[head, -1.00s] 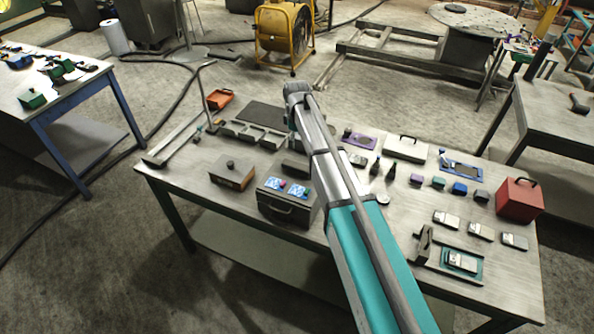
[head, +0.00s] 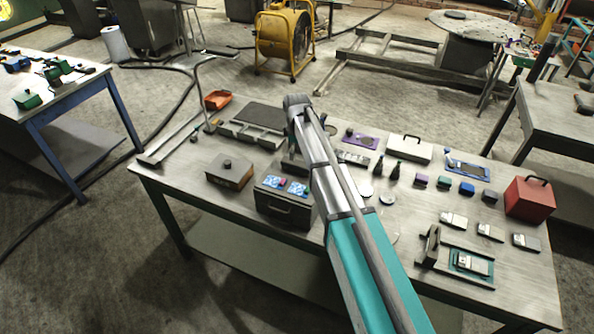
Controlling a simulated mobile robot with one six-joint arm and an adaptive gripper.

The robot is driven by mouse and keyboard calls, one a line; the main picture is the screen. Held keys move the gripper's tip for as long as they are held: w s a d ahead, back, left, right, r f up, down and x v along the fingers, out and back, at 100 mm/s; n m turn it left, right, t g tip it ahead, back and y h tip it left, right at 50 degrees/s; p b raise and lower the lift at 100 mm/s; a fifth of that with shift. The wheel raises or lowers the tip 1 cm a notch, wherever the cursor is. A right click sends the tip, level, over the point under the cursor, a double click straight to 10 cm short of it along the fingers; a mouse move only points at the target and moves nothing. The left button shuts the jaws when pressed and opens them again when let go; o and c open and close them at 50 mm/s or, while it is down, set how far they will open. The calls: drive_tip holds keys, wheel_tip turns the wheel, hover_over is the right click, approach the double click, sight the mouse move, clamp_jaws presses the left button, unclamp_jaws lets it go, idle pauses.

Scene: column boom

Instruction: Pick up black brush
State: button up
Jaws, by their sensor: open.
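I cannot make out a black brush for certain. Two small dark upright objects, one (head: 378,165) and another (head: 392,173), stand on the main workbench right of my arm; they are too small to tell whether either is a brush. My arm reaches from the bottom edge over the middle of the bench, its far joint above the back part. My gripper is hidden behind the arm's far links, so its fingers and anything near them do not show.
On the bench (head: 225,205) stand a grey drawer box (head: 285,208), a wooden box (head: 229,172), a red box (head: 528,198), a white case (head: 404,148) and several small coloured blocks. An orange tray (head: 217,100) is at the back left. The front right holds card-like pieces.

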sight(297, 162)
drive_tip(key=shift+f, duration=0.3)
wheel_tip(297, 162, down, 5)
drive_tip(key=b, duration=0.5)
drive_tip(key=shift+s, duration=0.1)
idle(0.8)
clamp_jaws()
idle(0.3)
drive_tip(key=shift+r, duration=0.2)
wheel_tip(297, 162, up, 3)
drive_tip(key=p, duration=0.2)
drive_tip(key=shift+f+p, duration=0.15)
drive_tip(key=shift+p, duration=0.25)
drive_tip(key=s+d+r+p, duration=0.4)
drive_tip(key=s+r+p, duration=0.6)
drive_tip(key=s, duration=0.3)
drive_tip(key=shift+s, duration=0.25)
